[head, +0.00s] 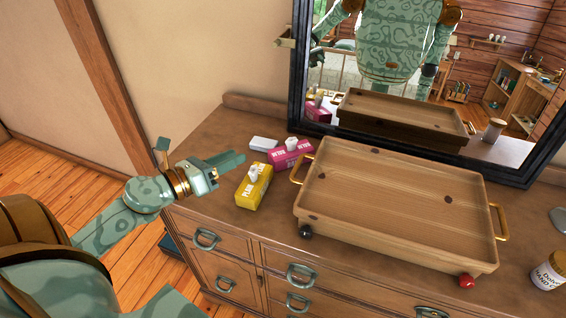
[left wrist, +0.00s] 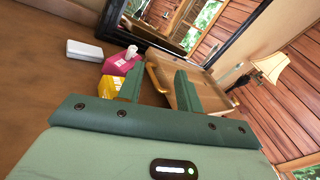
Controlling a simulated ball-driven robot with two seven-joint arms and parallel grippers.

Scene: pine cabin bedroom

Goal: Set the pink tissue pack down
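The pink tissue pack (head: 290,154), with a white tissue sticking out of its top, rests on the wooden dresser (head: 225,127) behind the yellow tissue pack (head: 253,190). In the left wrist view the pink pack (left wrist: 121,64) shows beyond the fingers, above the yellow pack (left wrist: 110,87). My left gripper (head: 228,162) is over the left part of the dresser, to the left of both packs and apart from the pink one. Its two fingers are spread with nothing between them in the left wrist view (left wrist: 159,88). My right gripper does not show directly.
A wooden tray (head: 390,205) with brass handles fills the middle of the dresser. A small white box (head: 263,143) lies beside the pink pack. A black-framed mirror (head: 297,60) stands behind. A white jar (head: 548,271) is at the right. The dresser's left end has bare room.

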